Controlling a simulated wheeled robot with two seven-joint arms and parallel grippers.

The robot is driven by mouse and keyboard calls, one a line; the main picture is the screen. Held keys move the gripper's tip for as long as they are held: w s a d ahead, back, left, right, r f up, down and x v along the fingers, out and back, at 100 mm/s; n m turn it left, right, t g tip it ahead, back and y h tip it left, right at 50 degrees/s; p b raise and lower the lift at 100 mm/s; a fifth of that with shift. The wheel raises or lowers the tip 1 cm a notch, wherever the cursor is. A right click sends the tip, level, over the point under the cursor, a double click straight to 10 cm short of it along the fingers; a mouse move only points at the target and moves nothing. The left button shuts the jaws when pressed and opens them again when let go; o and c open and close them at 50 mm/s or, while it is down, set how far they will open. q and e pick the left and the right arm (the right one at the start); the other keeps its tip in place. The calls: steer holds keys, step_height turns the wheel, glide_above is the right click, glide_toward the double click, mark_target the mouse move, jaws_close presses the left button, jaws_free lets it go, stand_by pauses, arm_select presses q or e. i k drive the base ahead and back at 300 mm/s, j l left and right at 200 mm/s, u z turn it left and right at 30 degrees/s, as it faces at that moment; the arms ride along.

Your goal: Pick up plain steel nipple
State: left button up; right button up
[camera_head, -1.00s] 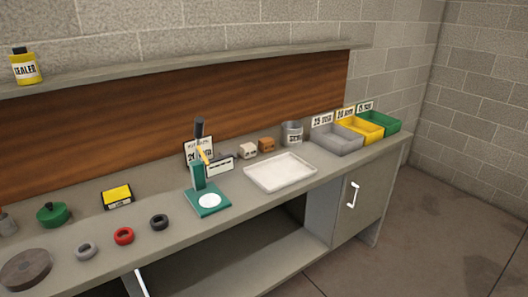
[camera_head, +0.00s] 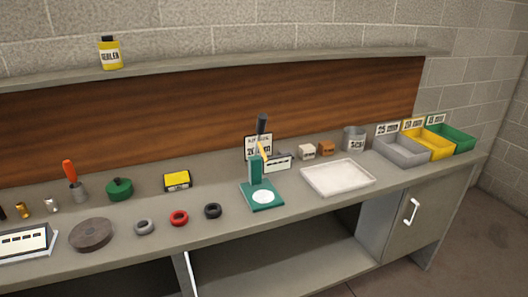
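A small silver-grey cylinder (camera_head: 52,204), which looks like the plain steel nipple, stands on the workbench (camera_head: 330,240) at the left of the head view. A small brass-coloured piece (camera_head: 22,209) stands just left of it, and a dark piece is cut by the left picture edge. The silver piece is too small to show any thread or marking. Neither of my grippers is in view, and nothing touches the small pieces.
A round brown disc (camera_head: 92,235) and a framed panel (camera_head: 25,242) lie in front. Rings, a green press (camera_head: 261,190), a white tray (camera_head: 338,177) and bins stand farther right.

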mark_target(51, 204)
steer(key=i+u, duration=0.1)
steer(key=u, duration=0.3)
steer(key=i+u, duration=0.1)
steer(key=u, duration=0.35)
steer(key=i+u, duration=0.1)
steer(key=u, duration=0.3)
steer(key=l+u, duration=0.15)
steer(key=u, duration=0.25)
steer(key=i, duration=0.05)
